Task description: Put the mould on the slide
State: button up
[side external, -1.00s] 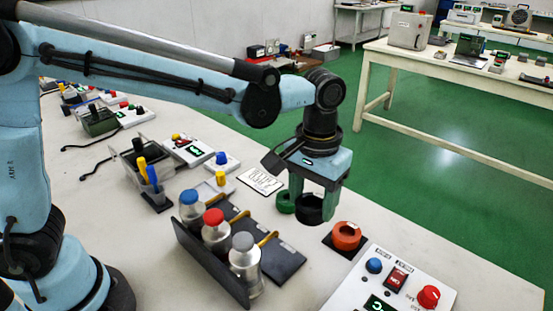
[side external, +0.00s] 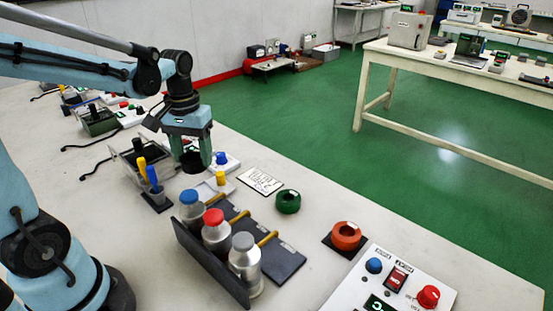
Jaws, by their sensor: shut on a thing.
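My gripper (side external: 192,158), with green fingers, is shut on a black ring-shaped mould (side external: 192,165) and holds it above the bench. A green ring mould (side external: 288,201) lies on the bench to the right. An orange ring mould (side external: 346,236) sits on a dark square pad farther right. A flat pale plate (side external: 205,189) with a yellow knob (side external: 221,178) is just below and right of my gripper in the picture; it may be the slide, but I cannot tell for certain. The exact height of the black mould above the bench is unclear.
A dark rack (side external: 284,268) holds bottles with blue, red and grey caps. A pen holder (side external: 157,200) stands left of it. A white box with a blue knob (side external: 223,161) is beside my gripper. A control panel (side external: 377,290) is at front right. A printed card (side external: 260,181) lies flat.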

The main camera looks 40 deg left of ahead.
jog(key=shift+f, duration=4.1)
jog(key=shift+f, duration=0.25)
jog(key=o, duration=1.2)
jog(key=shift+r, duration=3.5)
jog(key=shift+s+d+r+m+t, duration=0.4)
jog(key=shift+d+r+m+t, duration=0.3)
jog(key=shift+d+m+t, duration=0.7)
jog(key=shift+s+d+r+m+t, duration=0.4)
jog(key=shift+d+r+m+t, duration=0.45)
jog(key=shift+d, duration=1.1)
jog(key=shift+s+d+r+m+t, duration=0.45)
jog(key=shift+d+m+t, duration=0.3)
jog(key=shift+d+t, duration=0.75)
